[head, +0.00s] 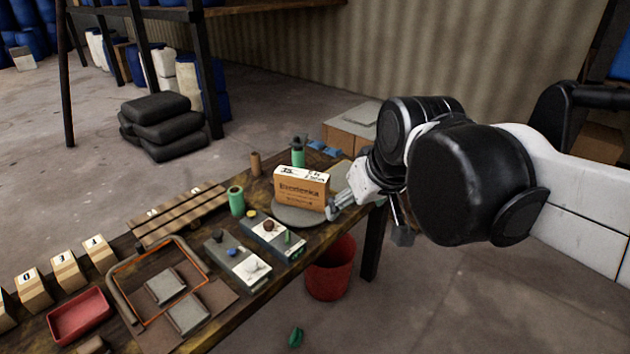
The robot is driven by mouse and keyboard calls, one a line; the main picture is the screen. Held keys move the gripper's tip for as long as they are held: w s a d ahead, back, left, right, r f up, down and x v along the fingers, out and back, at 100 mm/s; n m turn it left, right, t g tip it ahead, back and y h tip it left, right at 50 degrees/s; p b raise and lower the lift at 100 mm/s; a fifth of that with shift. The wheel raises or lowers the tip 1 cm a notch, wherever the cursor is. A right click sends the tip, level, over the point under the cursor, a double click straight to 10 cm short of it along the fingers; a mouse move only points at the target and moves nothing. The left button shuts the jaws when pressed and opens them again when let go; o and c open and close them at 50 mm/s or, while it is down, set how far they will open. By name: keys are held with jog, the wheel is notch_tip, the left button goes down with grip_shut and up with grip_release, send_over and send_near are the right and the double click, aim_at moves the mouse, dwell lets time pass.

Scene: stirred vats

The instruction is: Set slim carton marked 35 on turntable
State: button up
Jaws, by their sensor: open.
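A slim brown carton with a white top band marked 35 (300,194) stands upright on the round grey turntable (292,217) at the far right part of the table. Its broad printed face is toward the camera. My gripper (334,208) is open beside the carton's right edge, low near the turntable. Whether a finger touches the carton I cannot tell. My arm hides part of the area behind the gripper.
Left of the turntable are two grey boxes with knobs (238,262), a green cylinder (236,202) and a wooden slatted rack (178,216). An orange-edged tray (122,288), a red tray (80,316) and numbered boxes (67,274) lie farther left. A red bucket (330,270) stands below.

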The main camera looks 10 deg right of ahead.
jog(key=s+f+m, duration=0.1)
jog(key=s+f, duration=0.4)
jog(key=s, duration=0.2)
jog(key=shift+s+d+m+t, duration=0.15)
jog(key=shift+s+m+t, duration=0.15)
jog(key=shift+s+t, duration=0.1)
jog(key=shift+f+b, duration=0.45)
jog(key=shift+f, duration=0.05)
